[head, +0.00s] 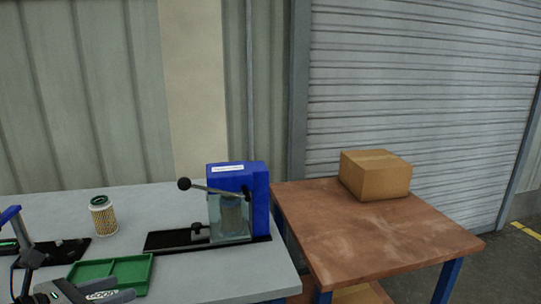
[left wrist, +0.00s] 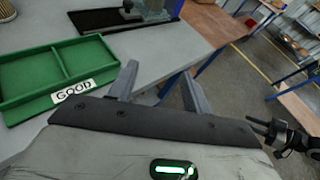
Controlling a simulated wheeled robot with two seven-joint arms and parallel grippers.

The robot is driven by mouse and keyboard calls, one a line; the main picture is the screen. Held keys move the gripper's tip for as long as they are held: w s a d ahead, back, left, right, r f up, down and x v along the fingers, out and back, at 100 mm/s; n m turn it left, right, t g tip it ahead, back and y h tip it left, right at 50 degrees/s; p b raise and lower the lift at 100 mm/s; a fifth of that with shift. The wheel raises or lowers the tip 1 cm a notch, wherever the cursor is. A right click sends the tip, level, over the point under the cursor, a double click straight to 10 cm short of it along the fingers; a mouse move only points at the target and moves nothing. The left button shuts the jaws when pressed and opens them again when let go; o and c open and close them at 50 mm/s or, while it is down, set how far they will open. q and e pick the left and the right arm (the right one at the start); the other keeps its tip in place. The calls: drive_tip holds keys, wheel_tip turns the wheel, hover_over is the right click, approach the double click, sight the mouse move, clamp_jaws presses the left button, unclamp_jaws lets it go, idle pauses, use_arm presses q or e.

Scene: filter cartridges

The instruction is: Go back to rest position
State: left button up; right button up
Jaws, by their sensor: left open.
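My left gripper (head: 100,297) is at the bottom left of the head view, by the front of the green tray (head: 151,273). In the left wrist view its two fingers (left wrist: 158,78) are spread apart with nothing between them. The tray, labelled GOOD, lies left of the fingers in that view (left wrist: 45,98), and its visible compartments look empty. A dark gripper, seemingly my right one (left wrist: 262,130), shows at the right edge of the left wrist view; its jaw state is too small to tell.
A yellowish filter cartridge (head: 103,218) stands upright on the grey table (head: 190,282). A blue press (head: 258,190) with a lever and clear guard stands behind the tray. A brown table (head: 370,240) with a cardboard box (head: 375,177) is at right.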

use_arm(q)
drive_tip(key=s+d+f+m+y, duration=0.1)
drive_tip(key=s+d+f+m, duration=0.3)
drive_tip(key=f+m, duration=0.3)
drive_tip(key=s+d+f+m+g+y, duration=0.1)
drive_tip(key=s+d+f+m, duration=0.4)
drive_tip(key=m, duration=1)
drive_tip(key=s+d+f+m+y, duration=0.2)
drive_tip(key=s+d+f+m, duration=0.3)
drive_tip(key=f+m, duration=0.4)
drive_tip(key=shift+s+f+m, duration=0.2)
drive_tip(key=shift+s+m, duration=0.05)
drive_tip(key=shift+m, duration=0.85)
use_arm(e)
drive_tip(key=shift+w+r, duration=0.1)
drive_tip(key=shift+w, duration=0.7)
drive_tip(key=shift+w+r, duration=0.15)
drive_tip(key=shift+w, duration=0.15)
